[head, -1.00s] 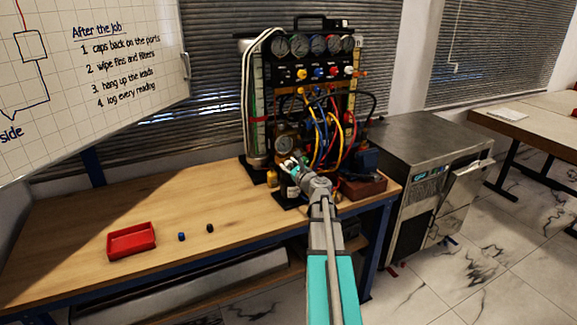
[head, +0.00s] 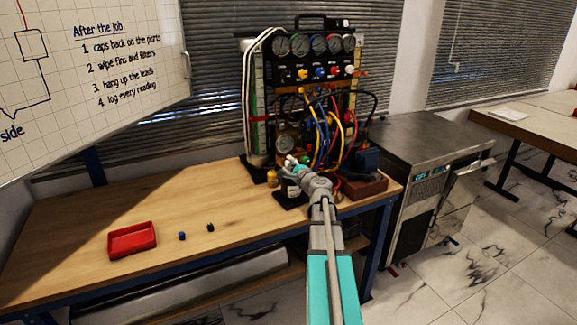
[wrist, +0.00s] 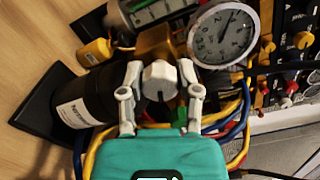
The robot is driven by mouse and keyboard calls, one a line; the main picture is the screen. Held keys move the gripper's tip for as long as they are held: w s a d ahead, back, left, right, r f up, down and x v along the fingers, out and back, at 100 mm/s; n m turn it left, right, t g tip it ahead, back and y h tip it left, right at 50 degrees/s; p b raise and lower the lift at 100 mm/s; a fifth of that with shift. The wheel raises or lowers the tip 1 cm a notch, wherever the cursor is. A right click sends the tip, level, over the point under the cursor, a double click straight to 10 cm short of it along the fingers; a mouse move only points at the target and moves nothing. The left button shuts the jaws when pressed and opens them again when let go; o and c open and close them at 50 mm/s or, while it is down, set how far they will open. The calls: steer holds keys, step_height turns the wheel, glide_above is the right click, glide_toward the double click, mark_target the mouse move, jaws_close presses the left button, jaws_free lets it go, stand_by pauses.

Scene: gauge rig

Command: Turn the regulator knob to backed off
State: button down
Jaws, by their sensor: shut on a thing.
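The regulator knob (wrist: 160,80) is a pale grey, ribbed knob in the middle of the wrist view, on a brass-coloured body. My gripper (wrist: 160,85) has one finger on each side of the knob and is shut on it. A round white gauge (wrist: 222,35) sits just to the upper right of the knob; it also shows in the head view (head: 285,143). In the head view my gripper (head: 292,163) is at the front of the rig, and the knob is too small to make out there. The knob's pointer position is not clear.
A black labelled cylinder (wrist: 88,103) stands close to the left finger. Blue, yellow and red hoses (head: 325,130) hang beside the gripper. A red tray (head: 132,240) and two small caps (head: 182,236) lie on the wooden bench (head: 80,220), whose left part is mostly clear.

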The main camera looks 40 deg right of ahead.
steer(key=shift+n, duration=2)
steer(key=shift+c, duration=1.5)
jaws_free()
steer(key=s+a, duration=0.1)
steer(key=s, duration=1)
steer(key=shift+s+a, duration=0.4)
